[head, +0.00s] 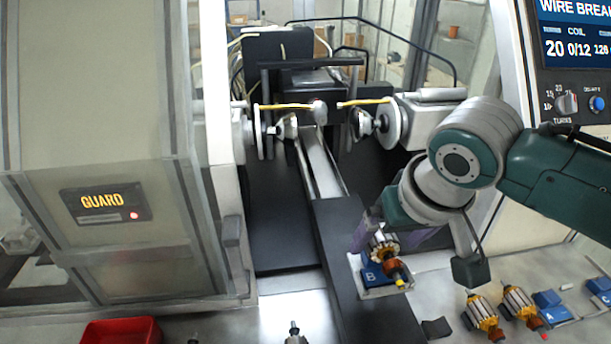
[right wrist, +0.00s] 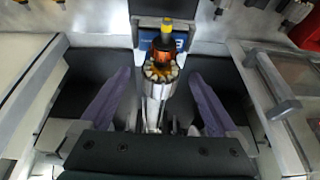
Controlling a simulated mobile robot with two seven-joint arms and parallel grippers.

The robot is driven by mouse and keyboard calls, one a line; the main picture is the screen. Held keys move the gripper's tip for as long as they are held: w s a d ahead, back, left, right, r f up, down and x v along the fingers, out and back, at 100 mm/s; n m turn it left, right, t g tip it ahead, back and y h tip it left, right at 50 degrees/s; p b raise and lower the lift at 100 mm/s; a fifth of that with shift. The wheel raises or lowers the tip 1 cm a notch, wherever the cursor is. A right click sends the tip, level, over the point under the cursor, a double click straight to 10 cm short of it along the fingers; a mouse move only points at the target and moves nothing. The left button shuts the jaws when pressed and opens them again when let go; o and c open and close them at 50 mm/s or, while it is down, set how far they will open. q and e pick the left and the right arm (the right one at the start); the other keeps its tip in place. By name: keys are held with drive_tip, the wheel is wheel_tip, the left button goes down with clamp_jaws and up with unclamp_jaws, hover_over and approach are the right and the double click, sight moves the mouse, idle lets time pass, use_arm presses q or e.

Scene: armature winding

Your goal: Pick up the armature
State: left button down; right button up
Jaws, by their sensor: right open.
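In the right wrist view a gap shows between each finger and the armature. Two more armatures (head: 482,312) (head: 519,302) lie at the lower right of the head view. My left gripper is not in view.
Blue blocks marked A (head: 553,308) and C (head: 603,299) sit at the lower right. A red bin (head: 122,332) stands at the bottom left. A guard panel (head: 105,205) with a lit sign stands at the left. The winding machine's spindles (head: 288,126) are behind the armature.

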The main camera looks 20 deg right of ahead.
drive_tip(key=shift+x, duration=0.95)
clamp_jaws()
